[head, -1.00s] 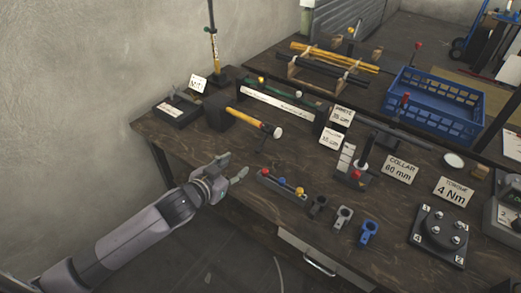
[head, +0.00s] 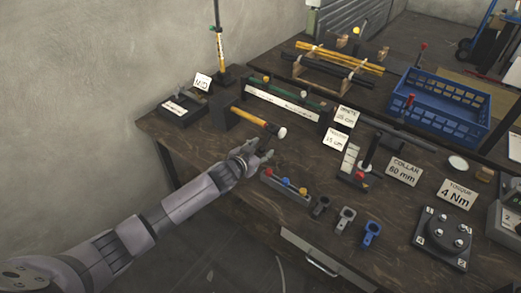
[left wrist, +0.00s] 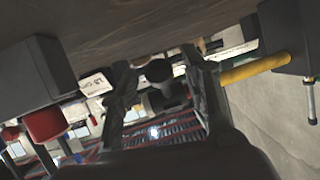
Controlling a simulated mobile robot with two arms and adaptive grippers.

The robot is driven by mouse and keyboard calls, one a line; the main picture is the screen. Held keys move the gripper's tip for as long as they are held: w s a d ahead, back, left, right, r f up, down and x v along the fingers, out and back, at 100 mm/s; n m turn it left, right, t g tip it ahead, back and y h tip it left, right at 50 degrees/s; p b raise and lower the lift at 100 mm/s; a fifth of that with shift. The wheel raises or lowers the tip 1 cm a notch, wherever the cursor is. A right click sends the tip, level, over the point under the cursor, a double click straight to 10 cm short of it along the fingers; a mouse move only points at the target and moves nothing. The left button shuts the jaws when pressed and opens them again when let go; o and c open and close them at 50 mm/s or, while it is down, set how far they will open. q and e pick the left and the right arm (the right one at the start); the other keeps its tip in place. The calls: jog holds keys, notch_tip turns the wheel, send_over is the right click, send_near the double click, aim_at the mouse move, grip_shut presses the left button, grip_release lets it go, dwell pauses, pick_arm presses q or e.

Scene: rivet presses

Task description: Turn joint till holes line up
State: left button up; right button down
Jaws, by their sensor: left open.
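My left gripper (head: 261,150) is open at the table's front left, just in front of the white-ended yellow rod (head: 252,118) that sticks out of a dark block (head: 222,112). In the left wrist view the yellow rod (left wrist: 255,71) runs from the dark block (left wrist: 286,38) to behind the right finger. A dark round part (left wrist: 158,71) shows between the open fingers (left wrist: 165,92); I cannot tell whether they touch it. I cannot make out any holes or which part is the joint. My right gripper is not in view.
A block with red, blue and yellow knobs (head: 286,188) lies close to the right of the gripper. Several small clamps, including a blue one (head: 371,232), stand along the front edge. A blue crate (head: 438,105) is at the back right.

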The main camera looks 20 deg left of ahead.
pick_arm(q)
jog(key=shift+c, duration=0.2)
grip_shut()
dwell(0.4)
dwell(0.3)
